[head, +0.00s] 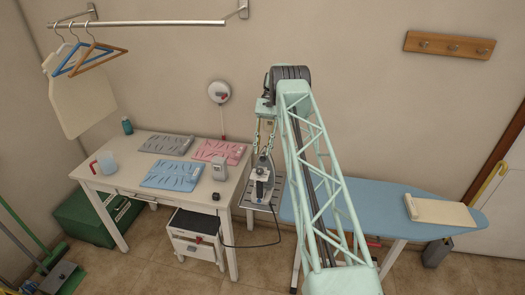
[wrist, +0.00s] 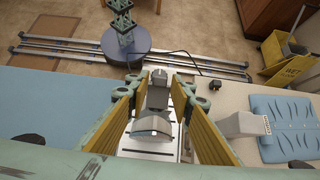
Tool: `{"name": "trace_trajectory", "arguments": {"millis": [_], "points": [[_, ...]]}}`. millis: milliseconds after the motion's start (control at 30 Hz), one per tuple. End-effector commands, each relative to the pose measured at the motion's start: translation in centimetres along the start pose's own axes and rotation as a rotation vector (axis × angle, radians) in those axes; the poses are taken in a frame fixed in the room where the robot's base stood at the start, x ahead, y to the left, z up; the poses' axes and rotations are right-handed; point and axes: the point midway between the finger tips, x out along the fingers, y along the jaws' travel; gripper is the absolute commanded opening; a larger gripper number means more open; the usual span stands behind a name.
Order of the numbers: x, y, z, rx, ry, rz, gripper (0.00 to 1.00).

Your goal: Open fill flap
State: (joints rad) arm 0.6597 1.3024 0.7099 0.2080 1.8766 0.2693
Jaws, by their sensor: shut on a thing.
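A grey steam iron (head: 261,184) stands on a slatted metal rest (head: 272,206) between the table and the ironing board. My gripper (head: 265,148) comes down on it from above. In the wrist view, my gripper (wrist: 160,90) has its yellow-lined fingers on both sides of the iron (wrist: 157,97) and is shut on it. A curved silver part of the iron shows closer to the camera. The fill flap is too small to tell apart, and I cannot tell whether it is open.
The white table (head: 125,178) left of the iron holds flat cloths, a clear jug (head: 106,164) and a grey container (head: 219,172). A blue ironing board (head: 380,204) lies to the right with a folded cream cloth (head: 440,211). A dark cord trails below the iron.

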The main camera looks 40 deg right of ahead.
Motion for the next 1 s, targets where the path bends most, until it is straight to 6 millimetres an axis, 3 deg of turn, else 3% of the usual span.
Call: {"name": "trace_trajectory", "arguments": {"millis": [767,800,833,1000], "points": [[-0.16,0.04,-0.09,0.001,-0.034,0.001,0.11],[-0.16,0.03,-0.09,0.001,-0.034,0.001,0.25],[-0.15,0.03,-0.09,0.001,-0.034,0.001,0.27],[-0.16,0.02,-0.09,0.001,-0.034,0.001,0.27]]}}
